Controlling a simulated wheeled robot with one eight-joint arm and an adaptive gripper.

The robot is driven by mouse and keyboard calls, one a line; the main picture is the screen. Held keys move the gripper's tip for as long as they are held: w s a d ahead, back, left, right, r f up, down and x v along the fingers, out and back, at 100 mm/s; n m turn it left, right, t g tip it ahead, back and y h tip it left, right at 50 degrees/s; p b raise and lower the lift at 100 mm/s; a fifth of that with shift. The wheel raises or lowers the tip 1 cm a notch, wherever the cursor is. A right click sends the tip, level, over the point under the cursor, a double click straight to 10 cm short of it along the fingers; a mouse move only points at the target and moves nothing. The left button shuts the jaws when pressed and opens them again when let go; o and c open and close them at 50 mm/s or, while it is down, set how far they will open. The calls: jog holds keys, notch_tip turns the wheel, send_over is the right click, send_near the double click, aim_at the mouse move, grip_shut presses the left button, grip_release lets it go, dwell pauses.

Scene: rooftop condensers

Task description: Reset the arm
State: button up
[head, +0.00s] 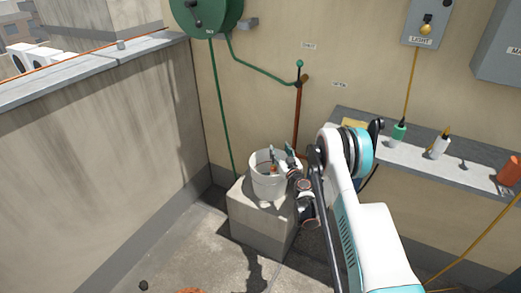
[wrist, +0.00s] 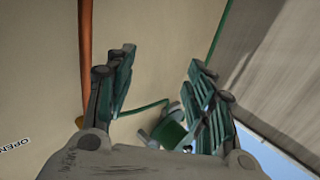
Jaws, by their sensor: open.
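My gripper (head: 281,156) is in the middle of the head view, at the end of my folded white and teal arm. It is by the upper right rim of a white bucket (head: 268,188), and its fingers overlap the bucket's opening in the picture. I cannot tell whether it touches the bucket. In the wrist view, the gripper (wrist: 160,75) has its two green-padded fingers wide apart with nothing between them but the wall. Something small and orange shows at the bucket, too small to name.
The bucket stands on a concrete block (head: 258,222). A ledge (head: 470,168) to the right holds a green-topped bottle (head: 398,132), a white bottle (head: 439,147) and an orange cup (head: 509,172). A green hose reel (head: 207,12) and a brown pipe (head: 298,120) are on the wall. A parapet (head: 100,130) bounds the left.

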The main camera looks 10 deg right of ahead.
jog(key=s+a+r+n+g+y, duration=0.1)
jog(key=s+a+r, duration=0.1)
jog(key=r, duration=0.7)
jog(key=s+a+r+g+y, duration=0.1)
jog(key=s+a+r+g, duration=0.15)
jog(key=r, duration=0.55)
jog(key=s+a+r+n+y, duration=0.1)
jog(key=s+a+r, duration=0.15)
jog(key=r, duration=0.65)
jog(key=s+r+m+g+h, duration=0.15)
jog(key=s+r, duration=0.25)
jog(key=s, duration=0.9)
jog(key=s+r+g+h, duration=0.1)
jog(key=s+r+g, duration=0.25)
jog(key=s, duration=0.95)
jog(key=s+d+f+m+g+h, duration=0.1)
jog(key=s+d+f, duration=0.1)
jog(key=s, duration=0.8)
jog(key=s+d+f+m+g+h, duration=0.1)
jog(key=s+d+f+h, duration=0.1)
jog(key=s, duration=0.8)
jog(key=shift+d+f, duration=0.6)
jog(key=shift+d, duration=0.3)
